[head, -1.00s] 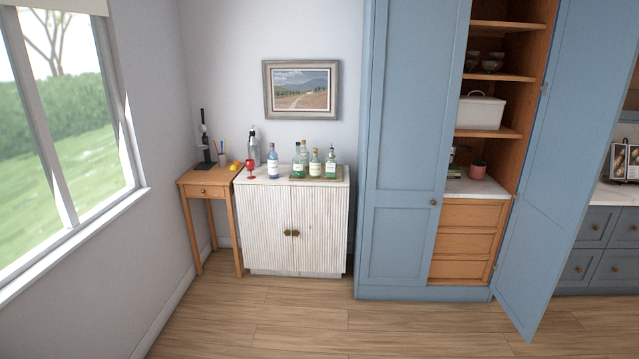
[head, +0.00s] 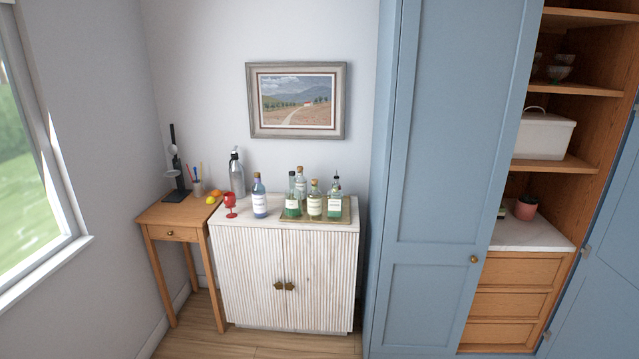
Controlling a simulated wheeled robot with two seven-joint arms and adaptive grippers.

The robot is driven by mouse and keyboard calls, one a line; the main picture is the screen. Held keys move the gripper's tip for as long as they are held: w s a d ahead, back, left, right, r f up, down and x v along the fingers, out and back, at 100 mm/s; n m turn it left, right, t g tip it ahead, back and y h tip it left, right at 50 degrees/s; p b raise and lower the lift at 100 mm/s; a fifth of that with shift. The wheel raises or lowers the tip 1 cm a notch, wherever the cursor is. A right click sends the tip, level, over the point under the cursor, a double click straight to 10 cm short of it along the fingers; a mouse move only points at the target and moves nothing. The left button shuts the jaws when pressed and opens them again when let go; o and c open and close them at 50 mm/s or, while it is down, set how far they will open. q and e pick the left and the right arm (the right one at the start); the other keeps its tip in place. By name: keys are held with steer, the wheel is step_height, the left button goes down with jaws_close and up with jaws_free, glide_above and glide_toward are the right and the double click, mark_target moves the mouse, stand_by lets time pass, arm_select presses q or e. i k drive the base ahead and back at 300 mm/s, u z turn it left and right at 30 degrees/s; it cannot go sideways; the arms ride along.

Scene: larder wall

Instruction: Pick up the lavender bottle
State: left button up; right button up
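The lavender bottle (head: 259,197) stands upright on top of the white fluted cabinet (head: 287,275). It has a blue-lavender body, a white label and a cork-coloured stopper. It stands between the red goblet (head: 230,204) on its left and the bottles on the tray to its right, apart from the tray. Neither of my grippers shows in the head view.
A tray (head: 347,211) holds several bottles on the cabinet's right half. A silver soda siphon (head: 236,176) stands behind the goblet. A small wooden table (head: 177,213) adjoins the cabinet's left. A tall blue cupboard (head: 440,180) stands close on the right.

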mark_target(258, 190)
steer(key=i, duration=1.9)
